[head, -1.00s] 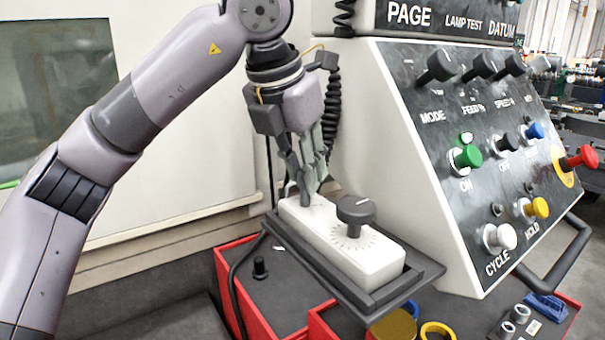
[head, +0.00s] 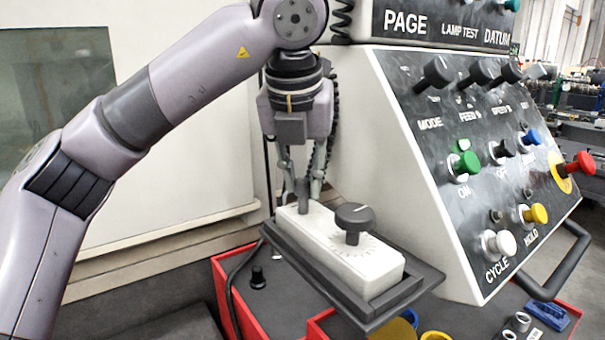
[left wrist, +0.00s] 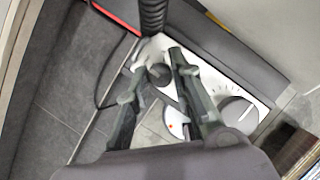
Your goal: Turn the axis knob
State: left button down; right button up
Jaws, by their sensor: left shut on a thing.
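A white control box (head: 325,240) lies in a dark tray and bears two dark knobs. The axis knob (head: 303,190), at the box's far left end, is a small upright one, partly hidden by my fingers. The other knob (head: 354,217) is wider, with dial marks around it, and stands apart from my gripper. My left gripper (head: 303,184) comes down from above and is shut on the axis knob. In the left wrist view the axis knob (left wrist: 159,74) shows between the two fingertips, and the wider knob (left wrist: 239,113) is to the right. My right gripper is not in view.
A sloped panel (head: 470,150) with knobs and coloured buttons rises close on the right. The dark tray (head: 360,312) surrounds the box. A red-edged cart (head: 222,290) is below it. A pale machine wall (head: 180,180) stands behind my arm.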

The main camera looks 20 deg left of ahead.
pick_arm(q)
jog(key=c, duration=1.4)
grip_release()
jog(key=shift+c, duration=0.2)
jog(key=shift+r, duration=0.1)
jog(key=v, duration=1.2)
